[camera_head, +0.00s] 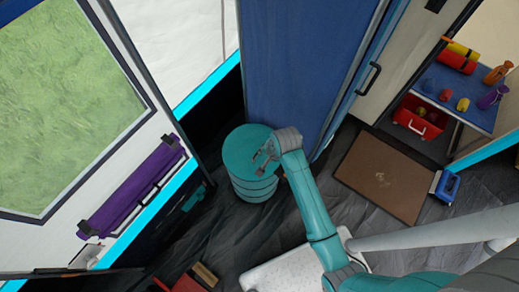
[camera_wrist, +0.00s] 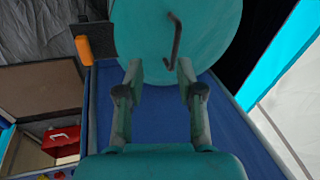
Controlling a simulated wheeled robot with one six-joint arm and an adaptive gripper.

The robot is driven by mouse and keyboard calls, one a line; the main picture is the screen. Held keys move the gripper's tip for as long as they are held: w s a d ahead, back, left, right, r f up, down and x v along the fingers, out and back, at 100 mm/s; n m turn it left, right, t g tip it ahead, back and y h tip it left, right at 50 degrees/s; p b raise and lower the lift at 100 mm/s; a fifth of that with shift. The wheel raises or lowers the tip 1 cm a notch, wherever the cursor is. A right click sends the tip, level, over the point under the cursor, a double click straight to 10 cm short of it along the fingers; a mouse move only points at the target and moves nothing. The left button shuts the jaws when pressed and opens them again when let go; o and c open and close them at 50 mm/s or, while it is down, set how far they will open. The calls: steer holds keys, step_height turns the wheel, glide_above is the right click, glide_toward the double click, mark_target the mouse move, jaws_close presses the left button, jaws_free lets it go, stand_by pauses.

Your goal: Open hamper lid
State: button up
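The hamper (camera_head: 254,188) is a teal cylinder standing on the dark floor, below the middle of the head view. Its round lid (camera_head: 238,146) lies flat on top and looks closed. In the wrist view the lid (camera_wrist: 143,30) fills the top middle, with a thin dark bent handle (camera_wrist: 178,40) on it.
A blue panel (camera_head: 305,60) stands right behind the hamper. A purple roll (camera_head: 130,190) hangs on the tent wall at left. At right are a brown board (camera_head: 384,178), a red box (camera_head: 420,117) and a blue table (camera_head: 455,95) with small items. Dark floor left of the hamper is open.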

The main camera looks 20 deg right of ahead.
steer(key=w+r+m+g, duration=0.1)
steer(key=w+r, duration=0.2)
steer(key=w, duration=0.1)
steer(key=x, duration=1.1)
steer(key=shift+s, duration=0.15)
jaws_close()
